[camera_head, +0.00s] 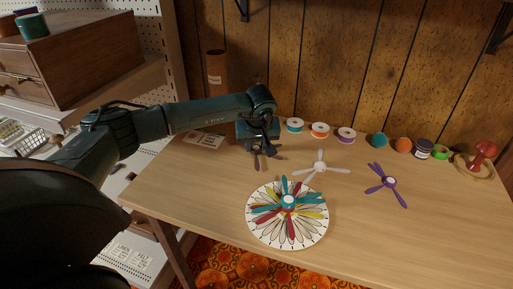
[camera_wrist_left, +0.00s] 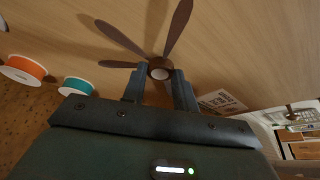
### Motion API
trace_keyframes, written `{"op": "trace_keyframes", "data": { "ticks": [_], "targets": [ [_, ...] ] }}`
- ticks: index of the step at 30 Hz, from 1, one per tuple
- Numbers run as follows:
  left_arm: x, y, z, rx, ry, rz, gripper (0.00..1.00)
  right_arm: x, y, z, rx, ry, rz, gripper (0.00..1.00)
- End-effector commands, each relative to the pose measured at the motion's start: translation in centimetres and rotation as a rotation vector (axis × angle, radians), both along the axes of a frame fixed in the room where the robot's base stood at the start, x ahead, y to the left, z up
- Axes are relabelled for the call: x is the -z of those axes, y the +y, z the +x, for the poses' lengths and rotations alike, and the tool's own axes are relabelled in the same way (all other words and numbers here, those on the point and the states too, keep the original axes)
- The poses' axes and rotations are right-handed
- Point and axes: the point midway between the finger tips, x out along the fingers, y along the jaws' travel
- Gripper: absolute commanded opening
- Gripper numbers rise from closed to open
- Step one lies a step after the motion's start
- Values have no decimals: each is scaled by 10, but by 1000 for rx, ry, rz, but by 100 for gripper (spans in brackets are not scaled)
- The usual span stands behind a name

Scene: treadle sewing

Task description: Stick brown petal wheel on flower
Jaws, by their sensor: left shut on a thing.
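My left gripper (camera_head: 257,146) is shut on the brown petal wheel (camera_head: 256,161), gripping it at its hub. The wheel also shows in the left wrist view (camera_wrist_left: 178,27), with long brown petals spreading away from the fingers (camera_wrist_left: 158,84). In the head view the arm hides part of it. The flower is a round white board (camera_head: 255,230) with a printed petal pattern, lying at the table's front middle. A teal petal wheel (camera_head: 288,201) sits on top at its centre, with red and yellow petals showing beneath. The gripper is behind and left of the flower, apart from it. My right gripper is not in view.
A white petal wheel (camera_head: 320,167) and a purple one (camera_head: 388,182) lie on the table (camera_head: 440,235) right of the gripper. A red pincushion-like object (camera_head: 483,154) stands back right. A printed card (camera_head: 205,139) lies back left.

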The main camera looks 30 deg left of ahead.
Motion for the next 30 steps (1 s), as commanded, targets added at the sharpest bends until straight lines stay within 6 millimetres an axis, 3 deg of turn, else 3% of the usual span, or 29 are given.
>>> {"op": "trace_keyframes", "data": {
  "ticks": [9,15,21,30],
  "targets": [
    [-66,0,1,1,-6,-1,8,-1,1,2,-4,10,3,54],
    [-93,0,1,0,-4,-1,8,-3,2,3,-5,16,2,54],
    [-110,0,1,1,-3,-1,8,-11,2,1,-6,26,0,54],
    [-110,0,1,1,-3,0,8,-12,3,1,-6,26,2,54]
  ]
}}
